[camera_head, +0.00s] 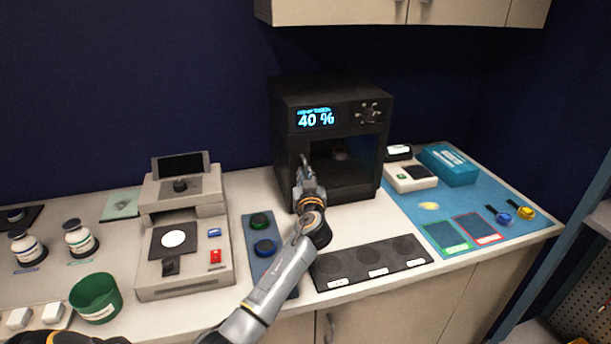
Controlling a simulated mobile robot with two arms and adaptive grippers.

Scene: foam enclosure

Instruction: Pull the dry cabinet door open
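The dry cabinet (285,130) is a black box at the back of the counter, with a lit "40 %" display and a knob on its upper front. Its dark front door area (350,172) is below the display; the glass is dark, and I cannot tell whether the door stands slightly ajar. My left gripper (304,168) is at the left side of this front, with its fingertips pointing up and close to the cabinet. The gripper covers that edge, and no handle shows clearly. Whether its fingers are shut on anything is unclear. My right gripper is not in view.
A beige instrument (185,270) stands left of my arm, beside a blue-grey pad (262,240) with two round pieces. A black three-spot mat (330,272) lies in front of the cabinet. A blue mat (400,212) with small items is at right. Wall cabinets (340,10) hang above.

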